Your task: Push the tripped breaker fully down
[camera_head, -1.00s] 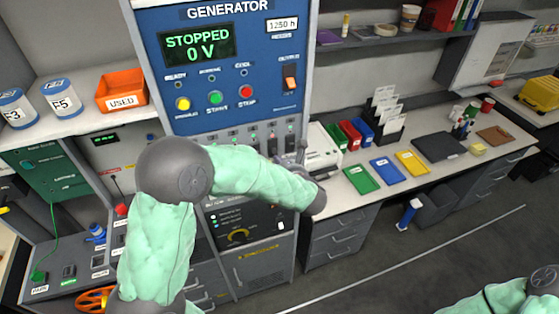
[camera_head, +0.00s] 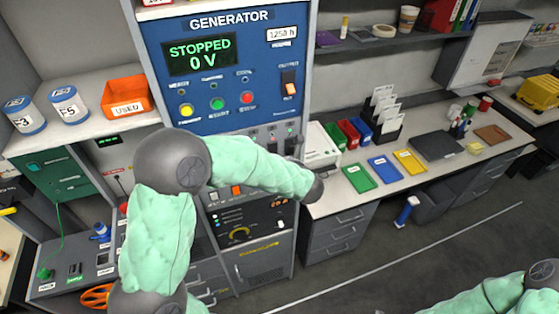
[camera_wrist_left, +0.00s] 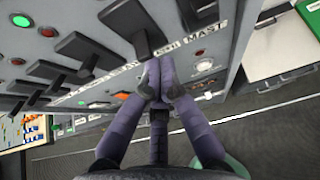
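The blue generator panel (camera_head: 250,60) reads STOPPED, 0 V. A row of breakers with black levers sits low on it, largely hidden by my left arm in the head view. In the left wrist view, my left gripper (camera_wrist_left: 158,80) has its fingertips together with nothing between them. They are just below a large black breaker lever (camera_wrist_left: 140,32), close to the MAST label; I cannot tell if they touch. Another lever (camera_wrist_left: 198,10) is to its right, and others (camera_wrist_left: 85,50) line up to its left. I cannot tell which is tripped. My right gripper is out of view.
Below the breakers is a dark lower panel (camera_head: 262,215) with a yellow dial. A bench (camera_head: 330,203) with coloured trays stands to the right. A shelf with an orange USED bin (camera_head: 125,97) is to the left. The floor in front is open.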

